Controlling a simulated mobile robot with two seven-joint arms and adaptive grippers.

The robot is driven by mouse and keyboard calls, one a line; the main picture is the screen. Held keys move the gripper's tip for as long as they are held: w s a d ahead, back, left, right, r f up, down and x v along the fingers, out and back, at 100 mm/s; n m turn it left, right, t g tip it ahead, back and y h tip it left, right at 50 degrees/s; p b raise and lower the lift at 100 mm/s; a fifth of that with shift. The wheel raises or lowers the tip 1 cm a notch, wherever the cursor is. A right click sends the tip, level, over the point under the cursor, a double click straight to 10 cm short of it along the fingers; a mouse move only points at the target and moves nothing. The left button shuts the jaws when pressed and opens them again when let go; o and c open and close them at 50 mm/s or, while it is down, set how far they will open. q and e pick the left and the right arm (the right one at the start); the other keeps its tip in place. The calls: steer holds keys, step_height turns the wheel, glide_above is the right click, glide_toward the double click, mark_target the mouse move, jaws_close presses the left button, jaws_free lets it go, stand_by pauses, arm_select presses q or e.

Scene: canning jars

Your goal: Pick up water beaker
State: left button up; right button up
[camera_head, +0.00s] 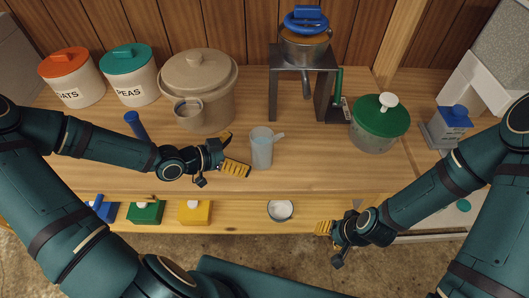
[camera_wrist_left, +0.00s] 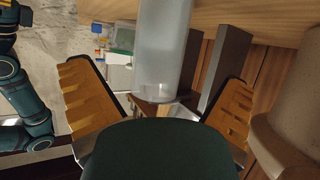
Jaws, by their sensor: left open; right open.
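The water beaker (camera_head: 262,150) is a clear, pale cylinder with a side handle, standing upright on the wooden counter near its front middle. My left gripper (camera_head: 231,153) is open just to the left of it, with its yellow fingers pointing toward it. In the left wrist view the beaker (camera_wrist_left: 162,50) shows between the two spread fingers (camera_wrist_left: 157,105), and I cannot tell whether either finger touches it. My right gripper (camera_head: 328,233) is open and empty, low in front of the counter's front edge, away from the beaker.
A beige crock (camera_head: 208,80) with a small metal cup (camera_head: 188,112) stands behind my left gripper. A dark stand (camera_head: 303,65) holding a blue-topped pot is behind the beaker. A green-lidded pot (camera_head: 380,118) is to the right. A lower shelf (camera_head: 240,213) holds coloured blocks and a round dish (camera_head: 280,210).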

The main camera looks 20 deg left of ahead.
mark_target(252, 151)
arm_select(q)
steer(key=x, duration=0.3)
steer(key=shift+b, duration=0.4)
steer(key=b+x, duration=0.2)
steer(key=x, duration=0.2)
steer(key=shift+w+d+f, duration=0.2)
steer(key=shift+d, duration=0.05)
steer(key=shift+w+d, duration=0.25)
steer(key=c, duration=1.3)
